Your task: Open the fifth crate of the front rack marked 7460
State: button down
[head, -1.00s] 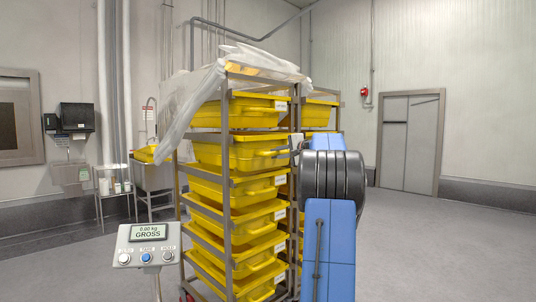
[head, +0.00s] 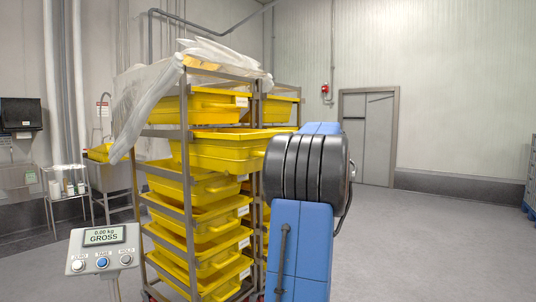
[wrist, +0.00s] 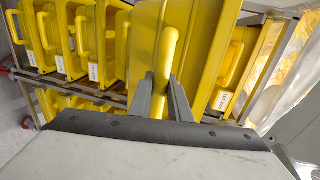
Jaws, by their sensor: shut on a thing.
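The front rack (head: 189,198) is a metal frame holding a column of several yellow crates. One yellow crate (head: 225,155), second from the top, sticks out of the rack well past the crates above and below it. In the wrist view my gripper (wrist: 160,88) is shut on that crate's yellow handle (wrist: 170,48), with one grey finger on each side. The head view does not show my fingers; my arm hides the crate's right end. Other crates, such as the top one (head: 208,104), sit inside the rack. White labels are too small to read.
A second rack with yellow crates (head: 281,107) stands behind. Clear plastic sheeting (head: 150,95) drapes over the front rack's top and left side. A scale display (head: 103,236) stands at the front left. A sink and small cart (head: 68,190) are at the left wall. Floor at right is clear.

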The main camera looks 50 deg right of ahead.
jog(key=shift+s, duration=0.2)
jog(key=c, duration=1.6)
grip_release()
jog(key=shift+c, duration=0.2)
jog(key=v, duration=1.7)
jog(key=shift+s, duration=0.2)
